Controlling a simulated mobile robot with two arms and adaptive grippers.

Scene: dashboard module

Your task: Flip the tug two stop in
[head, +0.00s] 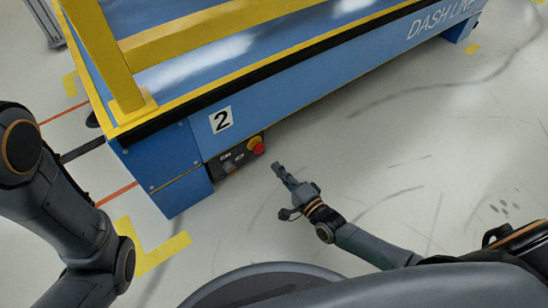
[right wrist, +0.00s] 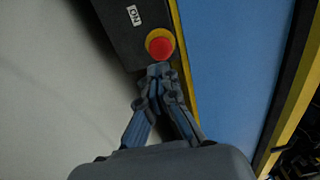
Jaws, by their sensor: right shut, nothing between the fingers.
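Tug two is the blue cart (head: 175,160) with a yellow frame and a white "2" plate (head: 221,120). A dark control panel (head: 228,162) sits low on its side, near the left corner. The red stop button (head: 258,148) on a yellow base is at the panel's right end. It also shows in the right wrist view (right wrist: 160,46), beside an "ON" label (right wrist: 133,15). My right gripper (head: 278,168) is shut and empty, its tips pointing at the button and a little short of it in the head view. In the right wrist view the closed fingertips (right wrist: 159,70) appear just below the button; contact cannot be told. My left gripper is out of view.
The cart's long blue side runs to the upper right, with "DASH LINE" lettering (head: 441,18). The pale floor (head: 400,150) in front of it is open. Yellow floor tape (head: 150,252) and orange lines lie at the left. My left arm fills the left edge.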

